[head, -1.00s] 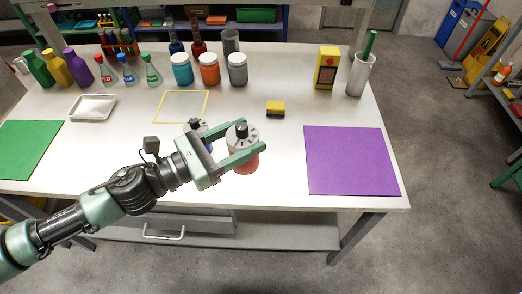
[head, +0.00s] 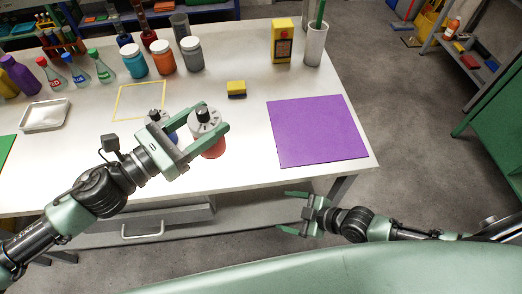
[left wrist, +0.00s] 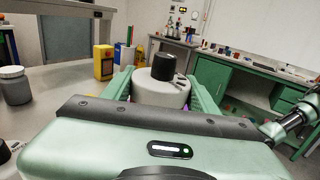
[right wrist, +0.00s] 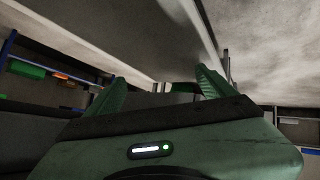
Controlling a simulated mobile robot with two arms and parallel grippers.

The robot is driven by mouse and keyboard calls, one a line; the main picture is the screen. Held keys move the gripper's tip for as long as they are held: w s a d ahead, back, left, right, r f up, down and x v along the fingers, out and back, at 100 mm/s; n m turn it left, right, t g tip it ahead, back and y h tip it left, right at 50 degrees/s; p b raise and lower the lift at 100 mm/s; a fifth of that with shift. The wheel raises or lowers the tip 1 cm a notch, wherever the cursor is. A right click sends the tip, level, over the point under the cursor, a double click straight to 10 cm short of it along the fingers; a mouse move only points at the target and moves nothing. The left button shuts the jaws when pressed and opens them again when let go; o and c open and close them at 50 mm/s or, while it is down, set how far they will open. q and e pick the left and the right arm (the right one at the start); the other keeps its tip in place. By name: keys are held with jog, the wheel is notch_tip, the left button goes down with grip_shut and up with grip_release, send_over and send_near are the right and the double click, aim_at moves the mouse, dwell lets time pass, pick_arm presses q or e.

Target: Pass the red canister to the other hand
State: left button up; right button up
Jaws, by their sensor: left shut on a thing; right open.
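The red canister (head: 214,149) has a grey top with a black knob, and its red body shows below. My left gripper (head: 200,132) is shut on it near its top, at the front part of the white table. In the left wrist view the canister's grey top (left wrist: 160,92) sits between the fingers. A similar canister with a blue body (head: 173,138) is partly hidden behind my left gripper. My right gripper (head: 283,212) is open and empty, off the table's front edge and lower right of the red canister. The right wrist view shows nothing between its fingers (right wrist: 165,90).
A purple mat (head: 318,131) lies at the table's right. Jars, bottles, a yellow box (head: 282,40) and a cup (head: 314,46) stand along the rear.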

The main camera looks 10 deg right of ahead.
pick_arm(q)
jog(key=shift+s, duration=0.1)
pick_arm(e)
jog(key=s+a+r+n+y, duration=0.1)
jog(key=s+a+r+y, duration=0.15)
jog(key=r, duration=0.45)
jog(key=s+a+r+y, duration=0.1)
jog(key=a+r, duration=0.3)
jog(key=r, duration=0.3)
jog(key=w+a+r+m+t+y, duration=0.1)
jog(key=w+r+m+t+y, duration=0.15)
jog(key=r, duration=0.65)
jog(key=w+a+r+m+t+y, duration=0.1)
jog(key=w+r, duration=0.2)
jog(key=r, duration=0.5)
jog(key=x, duration=1.2)
jog(key=shift+w+d+r, duration=0.2)
jog(key=shift+w+r, duration=0.1)
jog(key=shift+r, duration=0.05)
